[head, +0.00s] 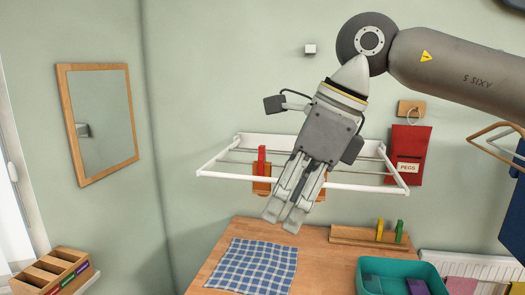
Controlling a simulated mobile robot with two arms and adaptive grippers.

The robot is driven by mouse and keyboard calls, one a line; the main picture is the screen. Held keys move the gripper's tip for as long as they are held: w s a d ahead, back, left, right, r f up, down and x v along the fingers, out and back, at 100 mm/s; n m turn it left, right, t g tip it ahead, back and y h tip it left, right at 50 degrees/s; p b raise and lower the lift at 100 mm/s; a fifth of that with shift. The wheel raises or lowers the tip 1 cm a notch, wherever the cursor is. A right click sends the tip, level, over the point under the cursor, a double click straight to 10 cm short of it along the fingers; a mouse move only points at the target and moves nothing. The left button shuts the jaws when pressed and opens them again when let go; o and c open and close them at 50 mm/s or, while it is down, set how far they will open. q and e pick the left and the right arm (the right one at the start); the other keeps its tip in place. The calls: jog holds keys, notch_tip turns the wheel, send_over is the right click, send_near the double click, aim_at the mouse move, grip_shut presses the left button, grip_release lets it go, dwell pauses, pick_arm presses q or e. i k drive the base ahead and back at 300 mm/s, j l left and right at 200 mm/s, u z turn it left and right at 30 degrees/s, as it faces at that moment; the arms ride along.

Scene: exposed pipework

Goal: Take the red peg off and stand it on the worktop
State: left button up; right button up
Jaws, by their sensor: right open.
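The red peg (261,158) stands upright at a small wooden piece (261,187) on the white drying rack (225,175) on the wall. My right gripper (282,218) hangs in front of the rack, just right of the red peg and pointing down. It is open with nothing seen between its fingers, apart from the peg in the picture. It hides part of the rack and most of another wooden piece behind it. The wooden worktop (318,262) lies below the rack. My left gripper is not in view.
A blue checked cloth (255,266) covers the worktop's left part. A wooden strip (350,236) holds a yellow peg (379,229) and a green peg (399,231) at the back. A teal bin (430,268) stands at front right. Bare wood shows between cloth and bin.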

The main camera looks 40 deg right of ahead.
aim_at(261, 159)
jog(key=i+l, duration=1.1)
jog(key=l, duration=0.15)
